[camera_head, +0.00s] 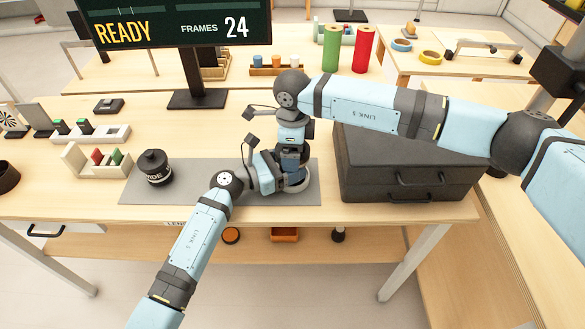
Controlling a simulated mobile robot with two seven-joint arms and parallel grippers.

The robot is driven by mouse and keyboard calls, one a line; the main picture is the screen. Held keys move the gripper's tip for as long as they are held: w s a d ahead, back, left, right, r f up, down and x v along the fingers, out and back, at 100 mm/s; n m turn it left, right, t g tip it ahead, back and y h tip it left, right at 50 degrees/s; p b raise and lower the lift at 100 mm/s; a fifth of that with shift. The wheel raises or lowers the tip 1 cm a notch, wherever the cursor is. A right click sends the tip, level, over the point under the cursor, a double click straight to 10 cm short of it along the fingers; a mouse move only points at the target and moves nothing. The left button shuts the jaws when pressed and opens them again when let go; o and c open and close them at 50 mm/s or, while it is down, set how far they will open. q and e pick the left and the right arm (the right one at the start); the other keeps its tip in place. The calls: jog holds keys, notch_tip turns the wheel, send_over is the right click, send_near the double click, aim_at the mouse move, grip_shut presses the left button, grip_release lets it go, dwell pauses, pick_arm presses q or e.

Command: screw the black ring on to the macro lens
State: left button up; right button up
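My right gripper (291,158) points down over the right part of the grey mat. My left gripper (277,172) comes in low from the left at the same spot, so the two meet or overlap in the view. Whether their fingers are open or shut is hidden. A pale round rim (299,187) shows just below them on the mat; it may belong to the macro lens or its stand. I cannot make out the macro lens or the black ring clearly behind the grippers. A black lens marked "WIDE" (155,168) stands upright on the left of the mat.
The grey mat (200,170) is bare between the WIDE lens and my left arm. A large black case (410,165) stands close on the right. A monitor reading READY, FRAMES 24 (180,20) stands behind. A wooden rack with small blocks (97,160) is left.

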jog(key=o, duration=0.8)
jog(key=shift+r, duration=2.25)
jog(key=shift+r+n, duration=0.6)
jog(key=shift+r, duration=1.15)
